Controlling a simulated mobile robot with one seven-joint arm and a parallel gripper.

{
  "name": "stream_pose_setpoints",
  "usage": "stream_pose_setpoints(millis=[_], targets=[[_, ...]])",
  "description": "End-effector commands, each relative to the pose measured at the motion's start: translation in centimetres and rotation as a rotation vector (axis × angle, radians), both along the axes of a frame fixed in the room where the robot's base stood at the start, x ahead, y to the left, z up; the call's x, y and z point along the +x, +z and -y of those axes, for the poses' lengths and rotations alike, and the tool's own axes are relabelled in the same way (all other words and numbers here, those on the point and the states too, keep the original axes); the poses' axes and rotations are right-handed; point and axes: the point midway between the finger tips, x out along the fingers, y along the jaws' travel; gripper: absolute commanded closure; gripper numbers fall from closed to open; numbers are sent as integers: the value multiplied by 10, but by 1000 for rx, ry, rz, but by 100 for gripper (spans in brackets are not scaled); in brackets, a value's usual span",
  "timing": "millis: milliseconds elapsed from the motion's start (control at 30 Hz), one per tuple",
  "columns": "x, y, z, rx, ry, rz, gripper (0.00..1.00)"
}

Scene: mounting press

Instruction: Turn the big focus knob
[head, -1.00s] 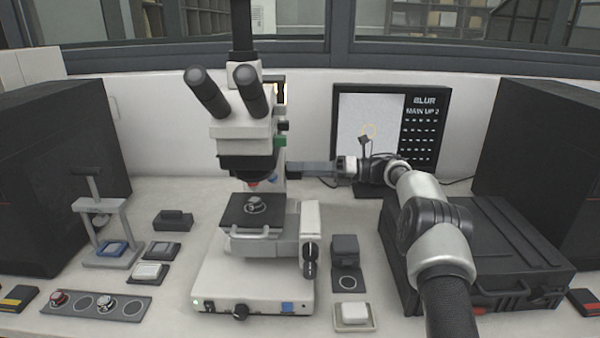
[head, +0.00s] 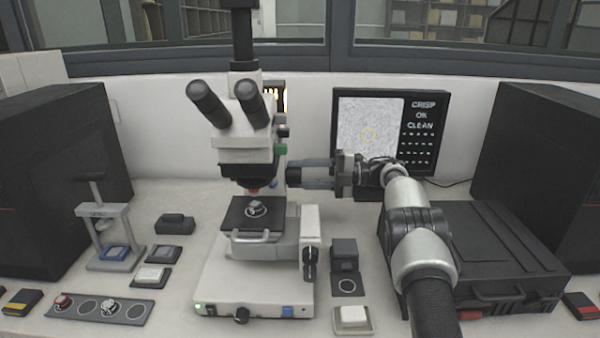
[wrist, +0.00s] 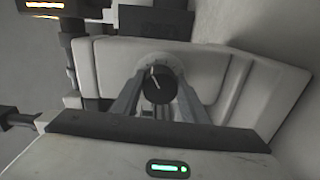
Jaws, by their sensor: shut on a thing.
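The big focus knob (wrist: 158,88) is a dark round knob with a white index line, on the right side of the white microscope (head: 245,143). In the wrist view my gripper (wrist: 157,96) has one finger on each side of the knob and is shut on it. In the head view my gripper (head: 296,175) reaches in from the right, its two fingers one above the other, and largely hides the knob. The monitor (head: 385,130) behind shows a grainy grey picture with a yellow ring and the words CRISP, OK, CLEAN.
A black case (head: 490,255) lies under my arm at the right. A smaller dark knob (head: 310,262) sits low on the microscope's right side. A sample rests on the stage (head: 235,216). A small press (head: 108,235) and a tray (head: 60,306) stand at the left.

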Motion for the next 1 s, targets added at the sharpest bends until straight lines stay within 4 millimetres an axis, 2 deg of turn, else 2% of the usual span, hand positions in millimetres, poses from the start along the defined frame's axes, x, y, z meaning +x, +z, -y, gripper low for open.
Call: stream_pose_setpoints(millis=[433,1000], targets=[[0,0,-1,1,1,-269,83],[0,-1,-1,1,1,-327,83]])
